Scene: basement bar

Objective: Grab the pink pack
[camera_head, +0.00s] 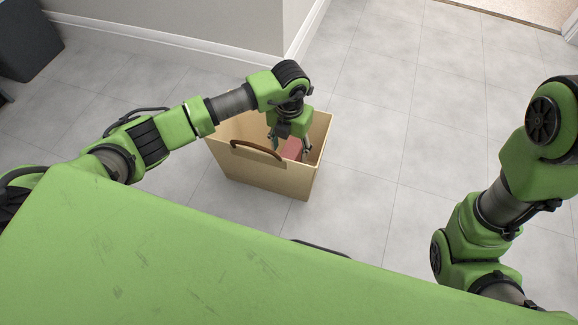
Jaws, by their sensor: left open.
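The pink pack (292,149) stands inside a tan open-topped bin (270,178) on the floor. Only part of the pack shows, as the bin's wall and my gripper hide the rest. My left gripper (290,144) reaches down into the bin's opening from above. It is open, with its fingers around or just above the pack; I cannot tell whether they touch it. My right arm is at the right edge, and its gripper is out of view.
A dark box (27,40) is at the far left. The tiled floor (400,110) to the right is clear.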

